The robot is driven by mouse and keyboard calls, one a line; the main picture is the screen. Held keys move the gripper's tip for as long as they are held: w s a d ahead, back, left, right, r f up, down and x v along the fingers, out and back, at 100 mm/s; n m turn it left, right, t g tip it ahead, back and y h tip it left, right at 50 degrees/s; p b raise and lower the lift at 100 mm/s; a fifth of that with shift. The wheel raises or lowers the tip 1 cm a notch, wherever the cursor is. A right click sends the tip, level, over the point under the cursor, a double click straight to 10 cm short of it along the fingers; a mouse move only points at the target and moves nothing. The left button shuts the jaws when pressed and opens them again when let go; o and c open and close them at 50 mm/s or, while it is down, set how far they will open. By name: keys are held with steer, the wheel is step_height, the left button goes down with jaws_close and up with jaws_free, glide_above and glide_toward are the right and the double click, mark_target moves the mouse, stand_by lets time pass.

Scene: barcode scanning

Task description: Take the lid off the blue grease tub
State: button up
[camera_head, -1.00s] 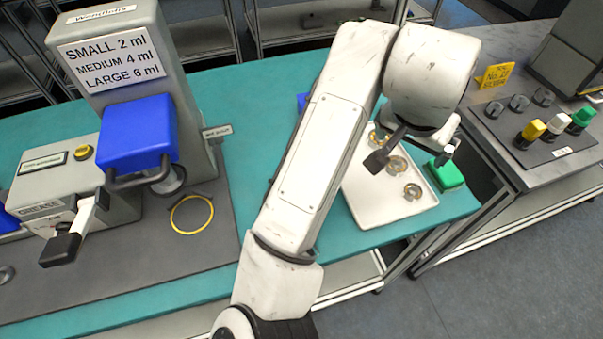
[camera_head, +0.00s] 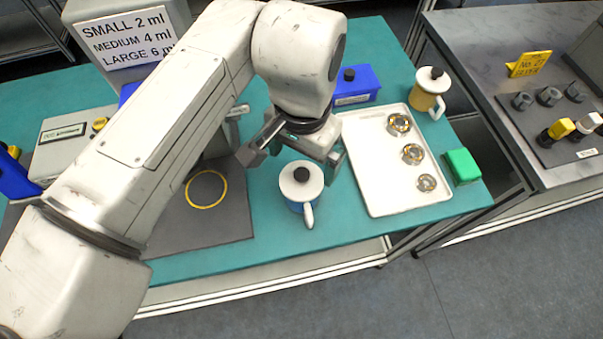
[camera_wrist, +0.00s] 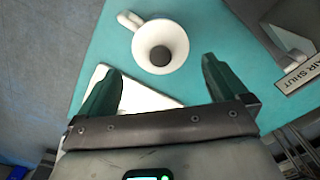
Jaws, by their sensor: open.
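The blue grease tub (camera_head: 297,207) stands upright on the teal bench, left of the white tray. Its white lid (camera_head: 292,192) with a black knob (camera_head: 302,174) is on it, and a white handle points toward the front. In the wrist view the lid (camera_wrist: 172,32) and its knob (camera_wrist: 160,56) show from above, with the handle at upper left. My gripper (camera_head: 292,160) is open and empty, just behind and above the tub in the head view. In the wrist view the knob lies beyond the fingertips (camera_wrist: 160,76), roughly centred between them. No contact shows.
The white tray (camera_head: 376,190) holds three round metal parts. A yellow tub (camera_head: 426,100) with a white lid, a blue box (camera_head: 357,88) and a green block (camera_head: 461,166) stand around it. A yellow ring (camera_head: 206,205) lies on the grey mat to the left.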

mark_target(302, 173)
steer(key=shift+f+p, duration=0.75)
steer(key=shift+f, duration=2)
steer(key=c, duration=0.8)
